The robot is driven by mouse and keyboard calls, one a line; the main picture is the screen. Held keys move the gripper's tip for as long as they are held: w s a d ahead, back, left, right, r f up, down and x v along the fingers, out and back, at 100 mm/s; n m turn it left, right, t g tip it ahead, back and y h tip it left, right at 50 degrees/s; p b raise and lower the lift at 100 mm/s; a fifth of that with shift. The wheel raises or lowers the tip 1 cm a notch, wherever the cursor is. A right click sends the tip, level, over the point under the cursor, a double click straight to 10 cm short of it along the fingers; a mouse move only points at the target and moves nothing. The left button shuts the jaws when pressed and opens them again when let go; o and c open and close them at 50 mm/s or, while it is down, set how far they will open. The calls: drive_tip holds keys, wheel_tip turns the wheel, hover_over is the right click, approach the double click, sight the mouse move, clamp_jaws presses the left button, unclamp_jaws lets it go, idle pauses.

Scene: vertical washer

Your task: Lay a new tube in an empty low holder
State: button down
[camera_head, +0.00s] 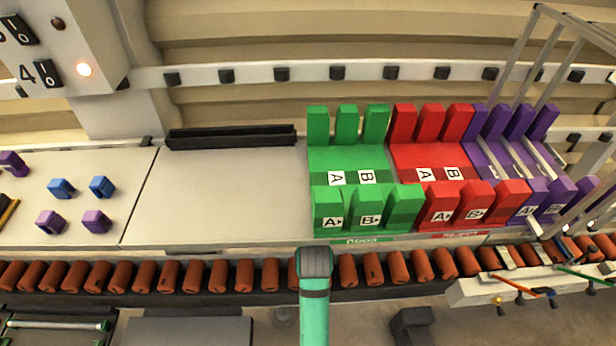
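Three coloured holders stand side by side on the bench, each with raised blocks at the back and lower blocks in front. The green holder (348,156) and the red holder (430,155) carry A and B labels and show no tube lying across them. The purple holder (512,155) at the right has pale slender rods, apparently tubes, lying between its back and front blocks. Another pale rod (55,324) lies over a dark green tray at the lower left; I cannot tell whether it is a tube. My gripper is out of view; only a teal and grey part of my arm shows at bottom centre.
A row of brown rollers (195,274) runs along the bench front. Blue clips (102,187) and purple clips (97,221) sit at the left. A black rail (231,137) lies at the back. The white panel (220,195) left of the green holder is clear. A metal frame (528,45) rises at the right.

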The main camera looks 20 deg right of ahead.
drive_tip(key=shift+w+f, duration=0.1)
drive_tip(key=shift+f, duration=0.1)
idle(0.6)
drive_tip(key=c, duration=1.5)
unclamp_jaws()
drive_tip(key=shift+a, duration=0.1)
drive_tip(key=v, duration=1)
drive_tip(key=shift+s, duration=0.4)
